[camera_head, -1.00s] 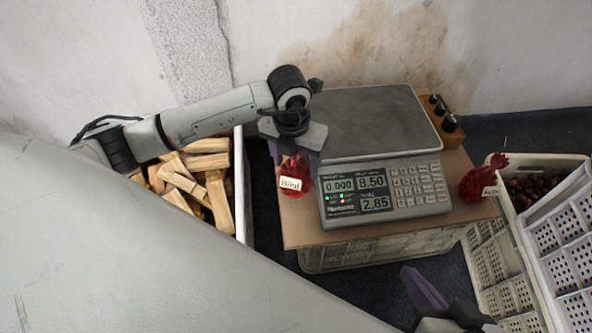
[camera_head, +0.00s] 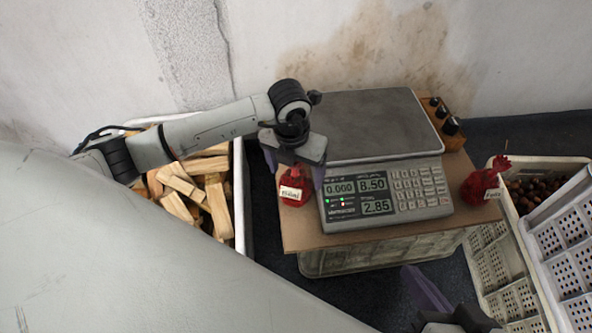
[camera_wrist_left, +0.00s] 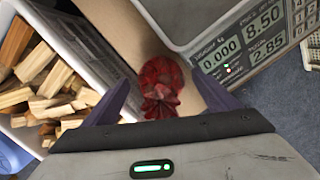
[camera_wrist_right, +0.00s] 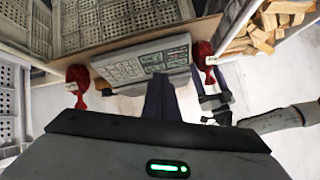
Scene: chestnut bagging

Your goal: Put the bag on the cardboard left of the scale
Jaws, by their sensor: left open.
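A red net bag with a white label (camera_head: 293,192) stands on the cardboard (camera_head: 300,234), just left of the scale (camera_head: 385,192). In the left wrist view the bag (camera_wrist_left: 160,88) lies between the spread fingers of my left gripper (camera_wrist_left: 165,100). That gripper (camera_head: 297,170) is open around the bag's upper part and hides some of it in the head view. My right gripper (camera_head: 428,290) is low in front of the cardboard, away from the bags. Its fingers (camera_wrist_right: 160,97) are together with nothing visible between them.
A second red bag (camera_head: 480,186) sits at the cardboard's right edge, beside crates with chestnuts (camera_head: 540,188). A white box of wood pieces (camera_head: 240,190) stands left of the cardboard. A wooden block with dark knobs (camera_head: 447,122) is behind the scale.

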